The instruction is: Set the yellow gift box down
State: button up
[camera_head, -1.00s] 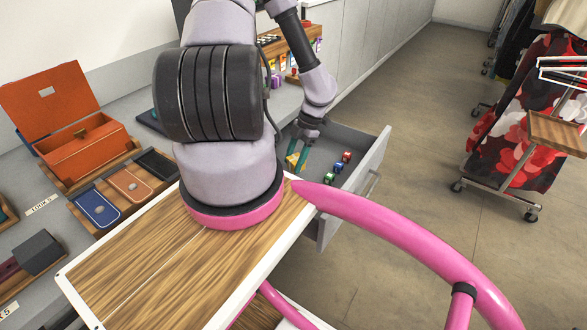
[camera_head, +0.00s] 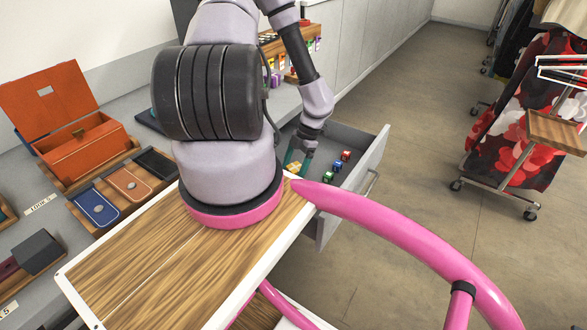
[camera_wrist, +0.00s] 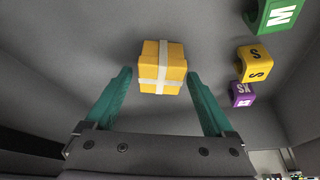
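The yellow gift box (camera_wrist: 160,60), with a pale ribbon cross, sits between and slightly beyond my teal fingertips in the wrist view. A gap shows between the box and the left finger; the right finger is very close to it. My gripper (camera_wrist: 158,74) is open around the box. In the head view, my gripper (camera_head: 299,159) reaches down into the open grey drawer (camera_head: 366,160), with the yellow box (camera_head: 293,168) low at its fingers. The box appears to be at the drawer floor, though exact contact is hard to see.
Green, yellow and purple size markers (camera_wrist: 256,62) show in the wrist view. The open orange box (camera_head: 85,145) stands on the counter at left.

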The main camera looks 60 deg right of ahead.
jog(key=v, duration=1.2)
jog(key=shift+r, duration=0.1)
